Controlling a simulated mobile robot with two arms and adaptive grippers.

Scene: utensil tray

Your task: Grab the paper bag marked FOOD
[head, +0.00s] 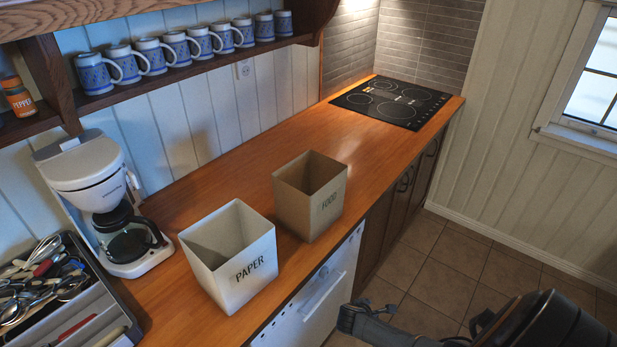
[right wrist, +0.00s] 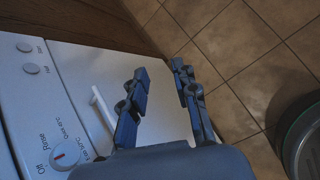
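The brown paper bag marked FOOD (head: 325,210) stands upright and open-topped on the wooden counter, near its front edge. A white container marked PAPER (head: 249,272) stands to its left and nearer to me. My right gripper (head: 362,312) is in front of the counter, below and to the right of the FOOD bag, apart from it. In the right wrist view, the right gripper (right wrist: 163,85) has its two fingers apart with nothing between them, over the floor and beside the dishwasher front. The FOOD bag does not show in that view. My left gripper is not in view.
A coffee maker (head: 105,200) and a utensil tray (head: 85,305) stand at the left. A cooktop (head: 392,101) is at the far end. A white dishwasher (head: 318,293) is under the counter. The counter beyond the FOOD bag is clear.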

